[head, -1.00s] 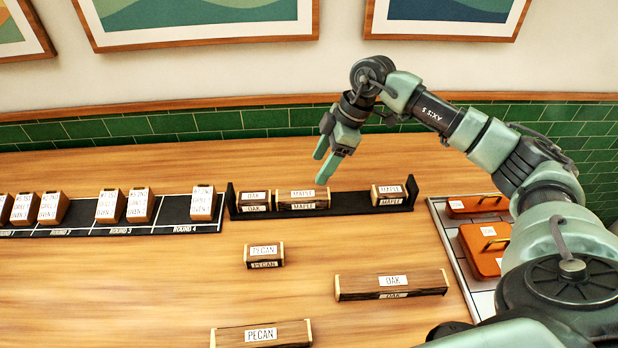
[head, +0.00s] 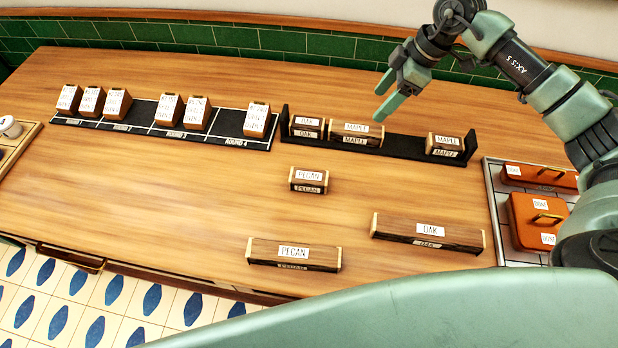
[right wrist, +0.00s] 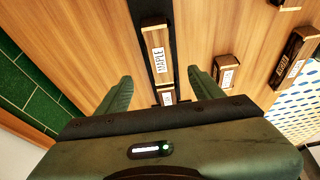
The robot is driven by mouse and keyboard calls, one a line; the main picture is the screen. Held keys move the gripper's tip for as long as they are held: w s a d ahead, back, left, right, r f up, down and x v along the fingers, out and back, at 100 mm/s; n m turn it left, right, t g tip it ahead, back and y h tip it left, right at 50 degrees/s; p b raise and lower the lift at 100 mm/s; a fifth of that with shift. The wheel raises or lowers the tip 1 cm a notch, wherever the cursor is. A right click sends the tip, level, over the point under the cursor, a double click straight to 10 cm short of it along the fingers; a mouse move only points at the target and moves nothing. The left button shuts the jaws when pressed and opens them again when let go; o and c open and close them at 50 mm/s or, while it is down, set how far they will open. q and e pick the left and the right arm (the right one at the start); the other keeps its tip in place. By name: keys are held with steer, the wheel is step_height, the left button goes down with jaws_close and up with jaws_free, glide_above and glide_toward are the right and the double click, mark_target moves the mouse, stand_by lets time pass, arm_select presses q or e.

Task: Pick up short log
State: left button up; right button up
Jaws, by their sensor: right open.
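A short log labelled PECAN (head: 309,180) lies alone on the table; it also shows in the right wrist view (right wrist: 228,73). A black rack (head: 404,146) behind it holds a short OAK log (head: 307,127), a longer MAPLE log (head: 356,133) and a short MAPLE log (head: 444,144). My right gripper (head: 381,104) is open and empty above the rack, near the longer MAPLE log. In the right wrist view that MAPLE log (right wrist: 156,48) shows beyond the gap between the fingers (right wrist: 160,80). My left gripper is out of view.
Long logs labelled PECAN (head: 293,254) and OAK (head: 428,231) lie in front of the short PECAN log. A tray (head: 497,225) with orange lidded boxes stands right.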

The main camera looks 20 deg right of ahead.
steer(key=n, duration=0.2)
steer(key=n+b, duration=0.3)
steer(key=n, duration=2.9)
glide_toward(310, 175)
steer(key=shift+w+f, duration=0.4)
steer(key=shift+f, duration=0.2)
steer(key=shift+w+f, duration=0.4)
steer(key=shift+f, duration=0.15)
steer(key=shift+s+a+f+n, duration=0.1)
steer(key=shift+s+a+n, duration=0.1)
steer(key=shift+n, duration=0.35)
steer(key=shift+s+a+f+n, duration=0.1)
steer(key=shift+a+n, duration=0.1)
steer(key=shift+n, duration=0.35)
steer(key=p+x, duration=0.1)
steer(key=x, duration=0.1)
steer(key=p+x, duration=0.1)
steer(key=x, duration=0.1)
steer(key=p+x, duration=0.1)
steer(key=x, duration=0.1)
steer(key=shift+s+a+f, duration=0.25)
steer(key=shift+a+f, duration=0.1)
steer(key=shift+w+a+f, duration=0.1)
steer(key=shift+f, duration=0.35)
jaws_close()
